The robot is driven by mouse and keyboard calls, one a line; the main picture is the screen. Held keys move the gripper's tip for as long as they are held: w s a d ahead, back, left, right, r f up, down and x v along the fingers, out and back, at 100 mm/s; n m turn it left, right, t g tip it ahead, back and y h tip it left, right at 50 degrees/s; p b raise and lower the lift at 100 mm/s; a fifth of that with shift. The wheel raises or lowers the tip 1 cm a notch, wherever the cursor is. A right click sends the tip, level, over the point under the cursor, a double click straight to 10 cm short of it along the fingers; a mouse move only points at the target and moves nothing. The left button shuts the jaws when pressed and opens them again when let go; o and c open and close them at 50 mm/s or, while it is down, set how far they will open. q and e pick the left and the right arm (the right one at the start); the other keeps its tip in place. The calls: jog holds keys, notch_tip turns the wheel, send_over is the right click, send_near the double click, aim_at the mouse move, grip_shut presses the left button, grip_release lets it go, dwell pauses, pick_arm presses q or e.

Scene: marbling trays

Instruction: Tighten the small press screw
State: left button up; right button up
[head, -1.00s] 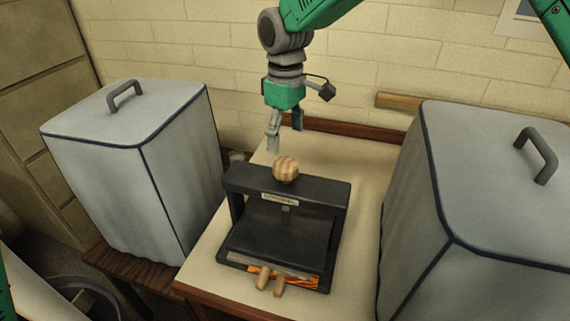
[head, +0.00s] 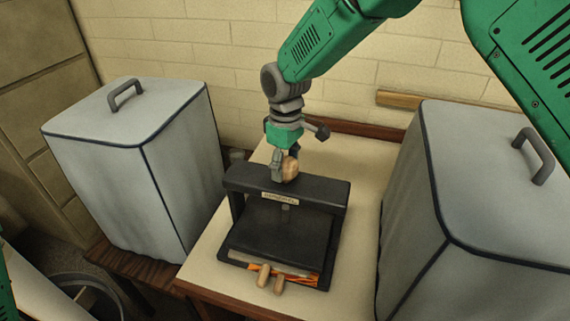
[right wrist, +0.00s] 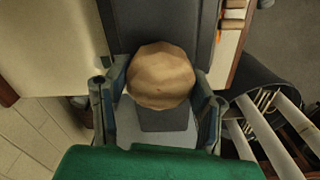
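The small press (head: 320,195) is a dark frame with a top beam, standing on a cream-topped table. Its screw has a round, faceted wooden knob (head: 290,169) above the beam; it also shows in the right wrist view (right wrist: 160,75). My right gripper (head: 285,161) points down at the knob from behind. In the right wrist view my right gripper (right wrist: 160,88) has one finger on each side of the knob, close to it, with narrow gaps showing. It looks open around the knob. The near finger hides the knob's left side in the head view. My left gripper is not in view.
A large grey covered box (head: 135,165) with a handle stands left of the press, another (head: 480,200) on the right. Two wooden pegs (head: 270,277) and orange-patterned sheets (head: 300,278) stick out of the press's front. Bare table (head: 360,170) lies behind and right of the press.

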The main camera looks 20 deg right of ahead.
jog(key=shift+o, duration=0.2)
jog(key=shift+r+m+p, duration=0.2)
jog(key=shift+m+p, duration=0.75)
jog(key=shift+m, duration=0.05)
jog(key=shift+f+m, duration=0.15)
jog(key=shift+m, duration=0.55)
jog(key=shift+w, duration=0.1)
jog(key=o, duration=1.2)
jog(key=shift+c, duration=0.2)
